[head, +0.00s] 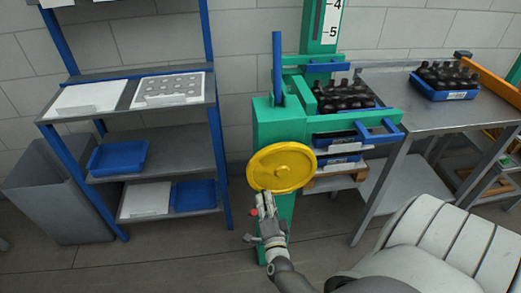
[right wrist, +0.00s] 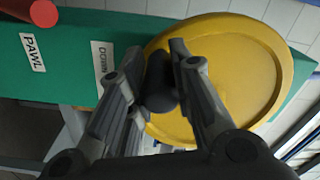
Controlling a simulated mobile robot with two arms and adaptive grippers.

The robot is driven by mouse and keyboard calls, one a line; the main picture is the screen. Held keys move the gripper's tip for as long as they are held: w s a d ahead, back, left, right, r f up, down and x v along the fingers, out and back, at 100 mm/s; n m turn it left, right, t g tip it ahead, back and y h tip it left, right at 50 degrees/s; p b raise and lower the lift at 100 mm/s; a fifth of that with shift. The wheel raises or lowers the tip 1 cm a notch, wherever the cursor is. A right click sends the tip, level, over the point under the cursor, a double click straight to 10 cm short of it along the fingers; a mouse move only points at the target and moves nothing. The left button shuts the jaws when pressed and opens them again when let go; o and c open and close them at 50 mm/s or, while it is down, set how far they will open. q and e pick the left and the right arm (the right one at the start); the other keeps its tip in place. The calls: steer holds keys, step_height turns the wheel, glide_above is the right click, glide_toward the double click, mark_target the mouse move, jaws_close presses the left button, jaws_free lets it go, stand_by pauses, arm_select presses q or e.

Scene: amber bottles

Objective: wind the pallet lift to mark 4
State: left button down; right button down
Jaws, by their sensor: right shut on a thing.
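The green pallet lift (head: 270,128) stands in the middle of the head view, with a yellow handwheel (head: 282,167) on its front. My right gripper (head: 267,203) is at the wheel's lower left rim. In the right wrist view, its fingers (right wrist: 170,75) are shut on the wheel's dark knob (right wrist: 159,88), with the yellow disc (right wrist: 225,75) behind. A white scale (head: 332,22) on the green mast shows marks 4 and 5; the upper part is cut off and I cannot tell a pointer. Blue crates with dark bottles (head: 343,97) sit at the lift. My left gripper is out of view.
A red-tipped pawl part (right wrist: 42,12) and labels PAWL (right wrist: 33,53) and DOWN (right wrist: 100,66) are near the wheel. A grey table (head: 400,95) with a blue bottle crate (head: 447,93) is right. A blue-framed shelf (head: 180,150) stands left. Floor is free between shelf and lift.

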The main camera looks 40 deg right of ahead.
mark_target(283, 192)
steer(key=s+d+f+n, duration=0.1)
steer(key=n, duration=0.1)
steer(key=s+d+f+n, duration=0.1)
steer(key=shift+d+n, duration=0.15)
steer(key=shift+n, duration=0.25)
steer(key=shift+s+d+f+n+p, duration=0.15)
steer(key=shift+s+d+n+p, duration=0.25)
steer(key=shift+d+n, duration=0.6)
steer(key=shift+s+d+f+n+p, duration=0.15)
steer(key=shift+s+d+n, duration=0.45)
steer(key=shift+n, duration=0.6)
steer(key=shift+d, duration=0.1)
steer(key=c, duration=1.4)
jaws_free()
steer(key=shift+c, duration=0.2)
steer(key=shift+o, duration=0.9)
steer(key=shift+d, duration=0.1)
steer(key=shift+w+r, duration=0.1)
steer(key=shift+r, duration=0.1)
steer(key=v, duration=1.2)
